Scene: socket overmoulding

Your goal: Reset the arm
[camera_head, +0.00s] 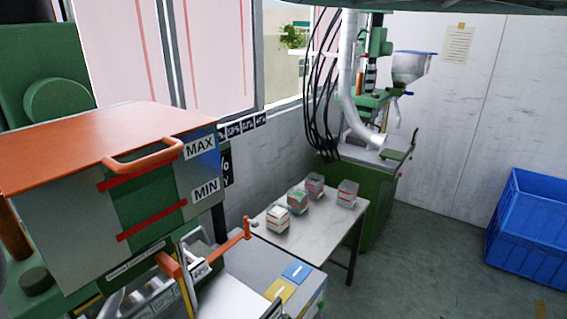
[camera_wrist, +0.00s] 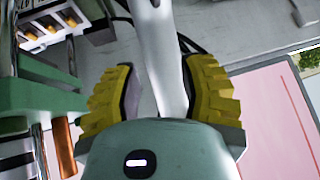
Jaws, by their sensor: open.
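My gripper (camera_wrist: 160,82) shows in the wrist view with its two yellow ribbed fingers spread apart, one on each side. It is open. A pale, smooth, tube-like shape runs between the fingers in that view; I cannot tell how far it lies from them, and no grip on it shows. My gripper cannot be made out in the head view.
A green machine with an orange-topped guard (camera_head: 110,140) fills the left. Behind it, a small table (camera_head: 325,237) bears several clear cubes (camera_head: 278,219). A second green machine (camera_head: 383,205) stands by the wall. A blue crate (camera_head: 530,235) is right; floor between is clear.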

